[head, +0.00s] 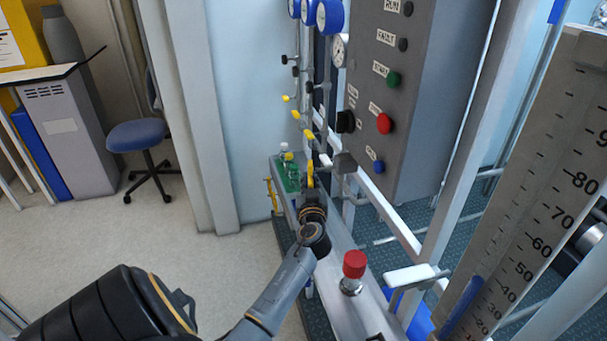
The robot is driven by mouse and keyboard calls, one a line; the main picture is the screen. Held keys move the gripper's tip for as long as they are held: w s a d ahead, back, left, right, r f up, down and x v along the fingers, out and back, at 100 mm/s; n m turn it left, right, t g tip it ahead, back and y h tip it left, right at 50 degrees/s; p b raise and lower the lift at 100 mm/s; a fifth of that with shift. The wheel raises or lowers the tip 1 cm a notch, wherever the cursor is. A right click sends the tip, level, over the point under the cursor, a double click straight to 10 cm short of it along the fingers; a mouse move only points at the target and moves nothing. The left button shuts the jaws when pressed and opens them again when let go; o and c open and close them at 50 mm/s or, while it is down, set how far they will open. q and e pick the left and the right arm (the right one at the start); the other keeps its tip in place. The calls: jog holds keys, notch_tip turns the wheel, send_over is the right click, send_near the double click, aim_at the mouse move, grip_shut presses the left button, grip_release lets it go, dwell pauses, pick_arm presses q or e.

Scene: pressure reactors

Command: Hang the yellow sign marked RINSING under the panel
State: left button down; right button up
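The grey panel (400,75) stands upright at the upper middle, with a white-labelled column of buttons. Labels such as RUN, FAULT and START can be read. My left arm reaches in from the lower left, and its dark gripper (312,200) is over the narrow bench, below and left of the panel. A small yellow piece (310,174) shows just beyond the gripper; I cannot tell whether it is the sign or a valve handle, or whether it is held. The fingers are mostly hidden by the wrist. No RINSING lettering is readable. My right gripper is out of view.
Pipes with yellow valve handles (308,134) rise behind. White frame posts (462,150) and a scaled column (550,200) stand right. Floor is open left.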

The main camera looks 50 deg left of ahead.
pick_arm(q)
jog(key=shift+w+d+f+b, duration=0.2)
jog(key=shift+w+d+b, duration=0.15)
jog(key=shift+w+b, duration=0.3)
jog(key=shift+w+d+f+b, duration=0.2)
jog(key=shift+w+d+b, duration=0.15)
jog(key=shift+w+b, duration=0.25)
jog(key=shift+w+d+f+b, duration=0.2)
jog(key=shift+w+d+b, duration=0.2)
jog(key=shift+w, duration=0.4)
jog(key=c, duration=1.4)
grip_release()
jog(key=shift+o, duration=0.2)
